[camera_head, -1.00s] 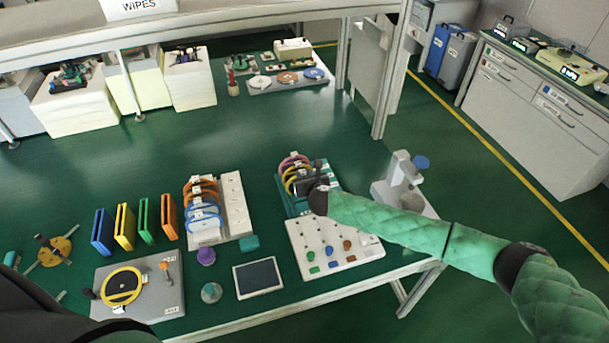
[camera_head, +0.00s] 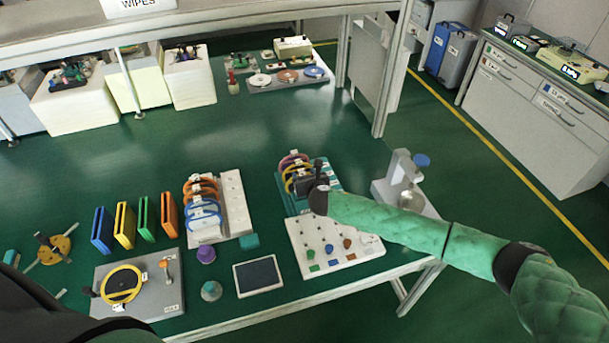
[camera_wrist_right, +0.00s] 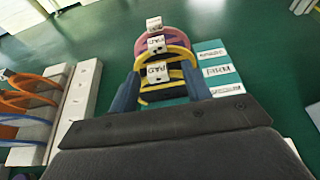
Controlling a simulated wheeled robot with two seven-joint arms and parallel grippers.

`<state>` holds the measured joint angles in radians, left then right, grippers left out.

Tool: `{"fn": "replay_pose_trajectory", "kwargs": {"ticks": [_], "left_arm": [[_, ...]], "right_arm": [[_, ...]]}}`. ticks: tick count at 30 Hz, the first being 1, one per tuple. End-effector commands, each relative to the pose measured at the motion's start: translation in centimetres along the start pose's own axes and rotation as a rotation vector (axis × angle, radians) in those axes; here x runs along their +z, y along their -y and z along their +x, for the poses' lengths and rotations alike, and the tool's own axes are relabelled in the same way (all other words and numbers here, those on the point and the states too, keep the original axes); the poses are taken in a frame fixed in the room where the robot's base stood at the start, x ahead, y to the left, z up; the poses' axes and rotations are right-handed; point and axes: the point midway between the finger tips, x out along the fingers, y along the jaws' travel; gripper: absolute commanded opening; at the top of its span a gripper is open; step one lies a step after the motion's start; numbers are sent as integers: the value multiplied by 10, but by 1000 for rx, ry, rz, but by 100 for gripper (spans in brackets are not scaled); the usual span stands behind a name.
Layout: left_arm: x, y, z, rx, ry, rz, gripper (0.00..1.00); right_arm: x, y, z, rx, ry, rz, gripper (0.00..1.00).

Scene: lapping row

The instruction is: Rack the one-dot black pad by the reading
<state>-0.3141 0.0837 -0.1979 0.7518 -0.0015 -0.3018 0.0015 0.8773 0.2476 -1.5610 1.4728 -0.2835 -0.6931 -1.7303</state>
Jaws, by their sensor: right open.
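My right gripper (camera_head: 308,186) is over the teal rack (camera_head: 285,196) and open. In the right wrist view its two blue-grey fingers (camera_wrist_right: 160,92) stand on either side of a yellow-rimmed pad (camera_wrist_right: 150,89) tagged PAD. A second yellow-rimmed pad and a pink-rimmed pad (camera_wrist_right: 172,42) stand behind it in the rack. The dots on the tags are too small to read surely. Another yellow-rimmed disc with a black centre (camera_head: 122,284) lies on the grey plate (camera_head: 150,302) at the left. My left gripper is not in view.
A white board with coloured knobs (camera_head: 330,247) lies in front of the teal rack. A grey stand (camera_head: 398,172) is at its right. A rack of orange and blue rings (camera_head: 204,205), a dark-screened tablet (camera_head: 258,276) and coloured upright holders (camera_head: 125,224) are to the left.

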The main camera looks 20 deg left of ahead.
Motion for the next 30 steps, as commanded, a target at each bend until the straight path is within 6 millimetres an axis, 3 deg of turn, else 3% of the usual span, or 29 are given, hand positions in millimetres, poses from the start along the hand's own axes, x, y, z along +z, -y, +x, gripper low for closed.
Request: {"fn": "replay_pose_trajectory", "kwargs": {"ticks": [12,20,30], "left_arm": [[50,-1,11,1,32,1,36],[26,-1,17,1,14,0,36],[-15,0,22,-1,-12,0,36]], "right_arm": [[0,0,0,0,0,0,48],[-2,1,-21,0,0,0,48],[-3,0,-61,1,0,0,48]]}}
